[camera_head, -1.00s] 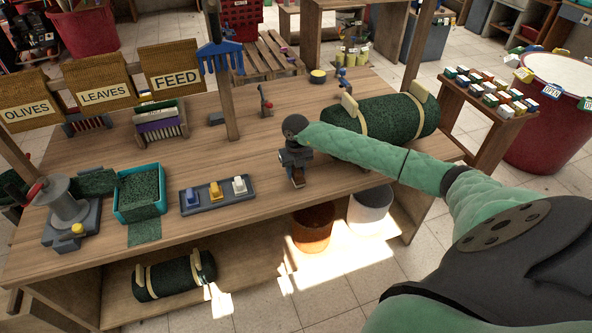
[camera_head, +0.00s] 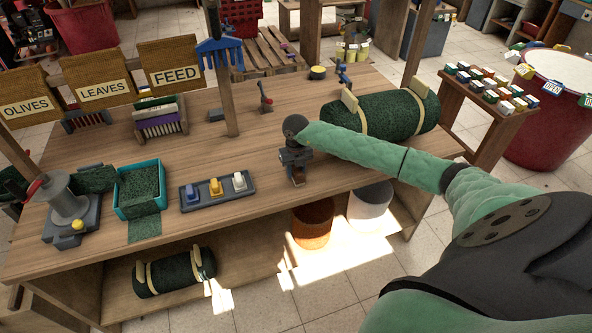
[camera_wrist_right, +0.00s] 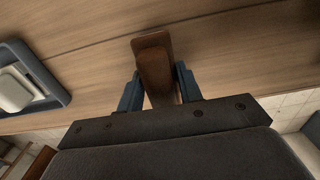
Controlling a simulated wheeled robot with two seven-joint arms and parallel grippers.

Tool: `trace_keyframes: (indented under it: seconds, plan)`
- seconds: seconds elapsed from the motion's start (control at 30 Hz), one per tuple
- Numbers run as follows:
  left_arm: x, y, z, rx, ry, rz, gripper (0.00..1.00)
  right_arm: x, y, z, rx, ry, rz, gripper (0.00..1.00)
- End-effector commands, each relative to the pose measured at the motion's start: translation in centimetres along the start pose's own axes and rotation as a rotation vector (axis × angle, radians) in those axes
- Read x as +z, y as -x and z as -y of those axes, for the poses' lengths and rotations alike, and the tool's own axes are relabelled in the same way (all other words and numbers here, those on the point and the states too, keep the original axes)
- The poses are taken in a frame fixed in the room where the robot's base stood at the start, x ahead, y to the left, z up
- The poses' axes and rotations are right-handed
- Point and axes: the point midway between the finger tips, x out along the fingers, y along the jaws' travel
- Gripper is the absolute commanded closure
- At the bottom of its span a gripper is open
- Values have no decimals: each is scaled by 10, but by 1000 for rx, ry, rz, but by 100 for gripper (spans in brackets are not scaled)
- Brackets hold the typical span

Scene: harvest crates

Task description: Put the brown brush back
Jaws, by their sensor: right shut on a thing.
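My right gripper (camera_head: 297,170) is over the front part of the wooden table, pointing down, to the right of the switch tray. It is shut on the brown brush (camera_wrist_right: 153,60). In the right wrist view the brush sits between the two blue-grey fingers of the gripper (camera_wrist_right: 158,86), its wide brown end reaching past the fingertips. In the head view only a small brown part of the brush (camera_head: 299,180) shows below the fingers. I cannot tell whether its lower end touches the table. My left gripper is out of view.
A grey tray (camera_head: 247,198) with blue, yellow and white pieces lies to the left. A green strapped roll (camera_head: 385,115) lies at the right behind my forearm. A wooden post (camera_head: 229,105) stands farther back. Bare tabletop (camera_head: 250,155) lies between post and tray.

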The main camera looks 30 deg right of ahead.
Motion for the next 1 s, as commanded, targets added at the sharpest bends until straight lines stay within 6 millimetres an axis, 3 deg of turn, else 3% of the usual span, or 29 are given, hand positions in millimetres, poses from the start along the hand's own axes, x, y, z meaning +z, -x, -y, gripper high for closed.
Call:
trace_keyframes:
  seconds: [0.2,0.23,0.33,1.0]
  plan:
    - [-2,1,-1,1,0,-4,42,0,-3,0,0,0,0,93]
    - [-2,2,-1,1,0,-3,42,0,-3,0,0,0,0,63]
    - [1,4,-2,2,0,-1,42,0,-2,0,0,0,0,43]
    - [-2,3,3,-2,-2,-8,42,0,4,0,0,0,-1,43]
